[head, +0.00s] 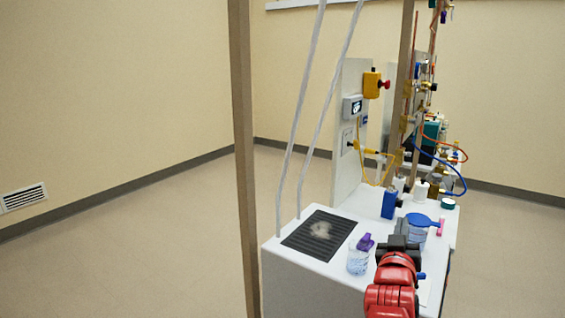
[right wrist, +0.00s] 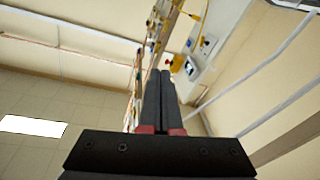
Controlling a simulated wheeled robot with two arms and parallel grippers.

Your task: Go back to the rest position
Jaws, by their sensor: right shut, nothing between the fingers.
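My right gripper (head: 400,243) is at the front right of the white bench in the head view, on the end of my red arm. In the right wrist view its two dark fingers (right wrist: 159,75) lie together, shut, with nothing between them. They point up toward the wall panel and ceiling. My left gripper is in neither view.
The white bench (head: 322,268) carries a dark grille mat (head: 300,243), a clear beaker (head: 358,262) with a purple item (head: 365,242), a blue-topped container (head: 418,222) and a blue box (head: 389,204). A brown post (head: 243,150) stands at its left. The floor at left is clear.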

